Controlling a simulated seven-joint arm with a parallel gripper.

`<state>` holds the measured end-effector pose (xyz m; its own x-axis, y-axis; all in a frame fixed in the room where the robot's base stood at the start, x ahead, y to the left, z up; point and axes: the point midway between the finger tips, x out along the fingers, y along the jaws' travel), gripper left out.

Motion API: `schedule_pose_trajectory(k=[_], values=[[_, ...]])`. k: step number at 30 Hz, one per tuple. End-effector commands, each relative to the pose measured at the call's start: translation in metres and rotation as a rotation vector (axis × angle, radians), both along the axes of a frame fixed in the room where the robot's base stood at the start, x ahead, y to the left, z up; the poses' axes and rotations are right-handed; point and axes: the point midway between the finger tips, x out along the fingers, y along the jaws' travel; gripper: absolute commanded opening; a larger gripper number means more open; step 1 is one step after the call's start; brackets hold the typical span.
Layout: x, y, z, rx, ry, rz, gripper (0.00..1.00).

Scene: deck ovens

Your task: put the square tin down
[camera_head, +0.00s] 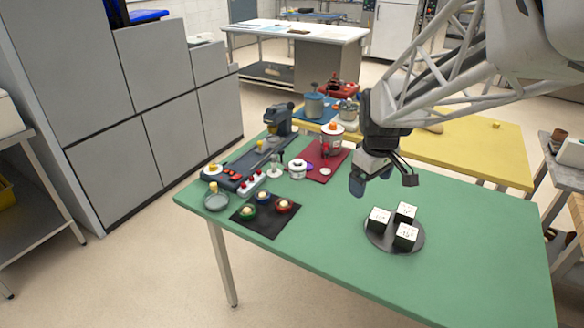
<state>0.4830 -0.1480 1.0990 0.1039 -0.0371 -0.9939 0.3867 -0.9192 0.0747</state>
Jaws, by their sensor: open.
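Three small black square tins with white marked tops stand upright on a round dark tray (376,241) on the green table. One tin (378,218) is at the left, one (405,212) at the back, and one (405,236) at the front right. I cannot tell which of them the task means. My gripper (384,181) is open and empty, a little above and behind the tray, with its jaws spread left and right. It is apart from the tins, and nothing hangs between its fingers.
A black mat (266,216) with several small coloured bowls lies left on the green table (320,240). Behind it are a dark machine (279,119), a red board (324,168) and jars. A yellow table (470,146) stands behind. The green surface right of the tray is clear.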

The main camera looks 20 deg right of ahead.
Motion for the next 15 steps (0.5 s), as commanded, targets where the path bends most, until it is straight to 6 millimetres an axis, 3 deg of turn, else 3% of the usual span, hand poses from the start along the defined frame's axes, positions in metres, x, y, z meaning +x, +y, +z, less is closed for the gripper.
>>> schedule_pose_trajectory(k=[6, 15], values=[[-0.042, 0.052, 0.022, 0.013, -0.042, -0.108, 0.89], [-0.106, 0.107, 0.038, 0.049, -0.095, -0.261, 0.89]])
